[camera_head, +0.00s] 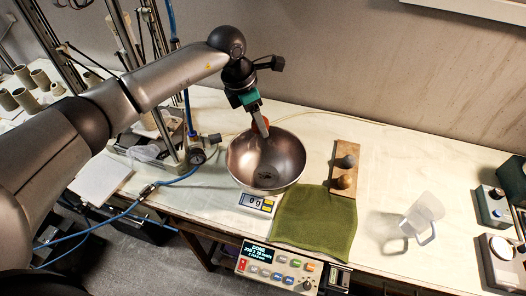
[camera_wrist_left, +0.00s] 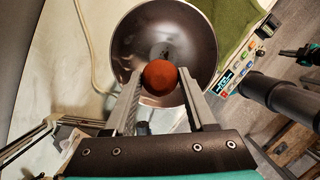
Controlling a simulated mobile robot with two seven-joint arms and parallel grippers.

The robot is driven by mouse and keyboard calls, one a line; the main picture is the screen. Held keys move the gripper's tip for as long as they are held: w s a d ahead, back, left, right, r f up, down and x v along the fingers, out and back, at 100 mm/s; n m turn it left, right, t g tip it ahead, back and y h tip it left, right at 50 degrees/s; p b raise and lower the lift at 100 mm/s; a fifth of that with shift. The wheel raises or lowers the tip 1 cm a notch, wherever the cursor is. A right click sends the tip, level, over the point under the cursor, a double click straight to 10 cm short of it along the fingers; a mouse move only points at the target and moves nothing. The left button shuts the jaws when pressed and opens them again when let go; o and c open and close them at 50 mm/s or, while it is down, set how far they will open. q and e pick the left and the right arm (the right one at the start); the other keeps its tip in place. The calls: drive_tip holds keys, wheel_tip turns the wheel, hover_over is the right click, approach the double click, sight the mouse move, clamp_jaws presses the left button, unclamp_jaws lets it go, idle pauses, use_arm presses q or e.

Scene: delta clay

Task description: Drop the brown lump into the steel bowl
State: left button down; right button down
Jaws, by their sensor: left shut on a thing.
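My left gripper (camera_head: 262,123) is shut on a reddish-brown round lump (camera_wrist_left: 160,77). In the head view it is above the far rim of the steel bowl (camera_head: 248,158), and the lump (camera_head: 261,126) shows partly behind the fingers. In the left wrist view the fingers (camera_wrist_left: 160,88) grip the lump from both sides, with the bowl (camera_wrist_left: 130,50) beyond it. The bowl holds a small dark patch I cannot make out. It stands on a scale (camera_head: 257,203) whose display seems to read 0 g. My right gripper seems to show at the wrist view's right edge (camera_wrist_left: 302,54).
A green cloth (camera_head: 312,222) is in front. Stands, a gauge and blue hoses crowd the left.

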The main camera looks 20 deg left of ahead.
use_arm(q)
drive_tip(key=shift+w+a+r+n, duration=0.1)
drive_tip(key=shift+w+r+n, duration=0.1)
drive_tip(key=shift+n, duration=0.3)
drive_tip(key=shift+f, duration=0.2)
wheel_tip(320, 180, down, 6)
drive_tip(key=b, duration=0.3)
drive_tip(key=shift+r, duration=0.15)
drive_tip(key=shift+c, duration=0.7)
unclamp_jaws()
drive_tip(key=shift+r, duration=0.1)
drive_tip(key=b+v, duration=0.2)
drive_tip(key=v, duration=1.3)
drive_tip(key=shift+b, duration=0.35)
